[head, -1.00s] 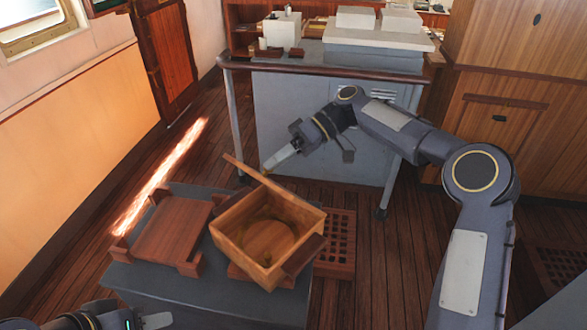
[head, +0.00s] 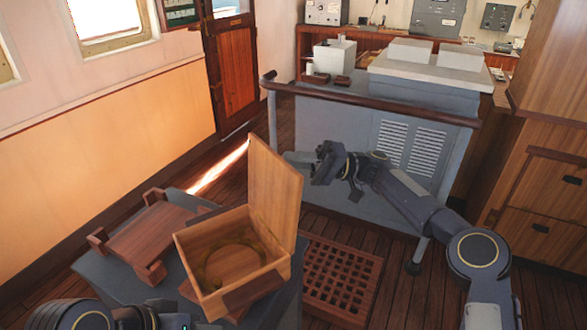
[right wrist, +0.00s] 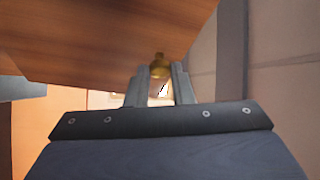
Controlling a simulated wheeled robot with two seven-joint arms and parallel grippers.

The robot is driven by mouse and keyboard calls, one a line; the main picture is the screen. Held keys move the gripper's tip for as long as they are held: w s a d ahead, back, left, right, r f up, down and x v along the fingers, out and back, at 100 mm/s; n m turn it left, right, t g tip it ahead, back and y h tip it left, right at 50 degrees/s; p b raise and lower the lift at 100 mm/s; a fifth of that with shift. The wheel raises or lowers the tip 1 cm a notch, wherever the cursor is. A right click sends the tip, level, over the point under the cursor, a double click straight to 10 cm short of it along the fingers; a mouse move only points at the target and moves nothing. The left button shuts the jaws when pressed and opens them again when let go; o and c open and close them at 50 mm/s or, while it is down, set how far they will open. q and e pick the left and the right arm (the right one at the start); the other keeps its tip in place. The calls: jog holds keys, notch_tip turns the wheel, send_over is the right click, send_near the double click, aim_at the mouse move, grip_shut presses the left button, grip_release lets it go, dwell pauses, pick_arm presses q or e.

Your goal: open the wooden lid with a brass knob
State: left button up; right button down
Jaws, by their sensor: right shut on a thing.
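The wooden lid (head: 272,190) stands about upright at the back right edge of the open wooden box (head: 225,285). A round ring shape shows inside the box. My right gripper (head: 300,158) is behind the lid, its fingertips partly hidden by it. In the right wrist view my right gripper (right wrist: 160,78) is shut on the brass knob (right wrist: 159,66), with the lid's wooden face (right wrist: 110,35) above. The knob is hidden in the head view. My left gripper (head: 150,317) is at the bottom left, cut off by the picture edge, its fingers unclear.
The box stands on a grey stand (head: 178,262) beside a reddish wooden tray (head: 150,238). A wooden grating (head: 342,278) lies on the floor to the right. A grey console (head: 385,140) with a handrail (head: 380,106) stands behind my right arm.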

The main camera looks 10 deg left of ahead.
jog(key=shift+w+d+f+y, duration=0.2)
jog(key=shift+w+d+y, duration=0.1)
dwell(0.4)
jog(key=c, duration=1.3)
grip_release()
jog(key=shift+o, duration=0.2)
jog(key=b+v, duration=0.2)
jog(key=v, duration=0.5)
jog(key=shift+w+d+f, duration=0.15)
jog(key=shift+d, duration=0.2)
